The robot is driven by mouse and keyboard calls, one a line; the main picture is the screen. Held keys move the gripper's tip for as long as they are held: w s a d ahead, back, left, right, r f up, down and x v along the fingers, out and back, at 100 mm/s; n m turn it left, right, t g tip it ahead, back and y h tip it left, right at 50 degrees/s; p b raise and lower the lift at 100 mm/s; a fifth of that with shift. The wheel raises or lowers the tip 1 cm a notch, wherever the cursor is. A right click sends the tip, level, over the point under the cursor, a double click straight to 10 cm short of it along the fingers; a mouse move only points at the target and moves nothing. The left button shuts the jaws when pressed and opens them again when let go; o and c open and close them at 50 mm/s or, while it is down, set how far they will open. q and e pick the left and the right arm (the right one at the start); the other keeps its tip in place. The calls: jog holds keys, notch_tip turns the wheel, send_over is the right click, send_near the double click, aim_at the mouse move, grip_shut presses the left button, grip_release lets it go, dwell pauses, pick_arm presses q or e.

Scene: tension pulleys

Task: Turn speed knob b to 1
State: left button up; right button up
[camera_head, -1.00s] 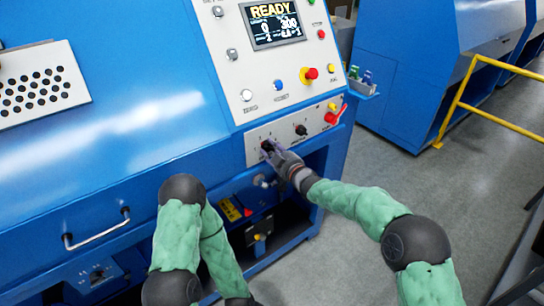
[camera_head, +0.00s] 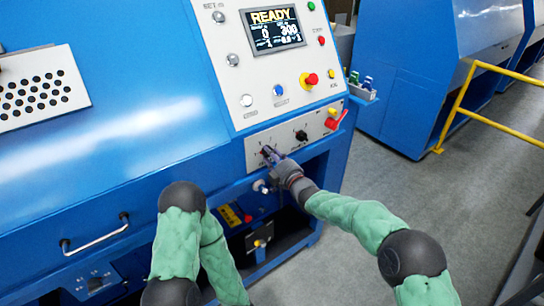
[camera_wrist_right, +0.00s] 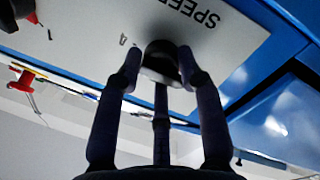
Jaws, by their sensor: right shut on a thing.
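My right gripper (camera_head: 270,153) is shut on a dark round knob, the left one of two on the lower white control panel (camera_head: 289,147). Its fingers mostly hide this knob in the head view. In the right wrist view, the fingertips (camera_wrist_right: 160,72) sit on both sides of the black knob (camera_wrist_right: 161,54). The panel beside it carries printing that starts with "SPEED" and a small "4"; the rest of the label is cut off. The right knob (camera_head: 301,135) is black and stands free. My left gripper is out of the frame; only its arm shows.
The display (camera_head: 273,27) above reads READY. A red emergency button (camera_head: 312,79) is on the upper panel and a red lever (camera_head: 336,119) is at the lower panel's right end. A yellow railing (camera_head: 480,105) and open floor are at the right.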

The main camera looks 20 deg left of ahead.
dwell(0.5)
jog(key=o, duration=1.1)
jog(key=shift+f, duration=0.1)
jog(key=shift+o, duration=0.2)
jog(key=shift+s+d, duration=0.1)
jog(key=v, duration=1.1)
jog(key=shift+s+d, duration=0.2)
jog(key=shift+s, duration=0.1)
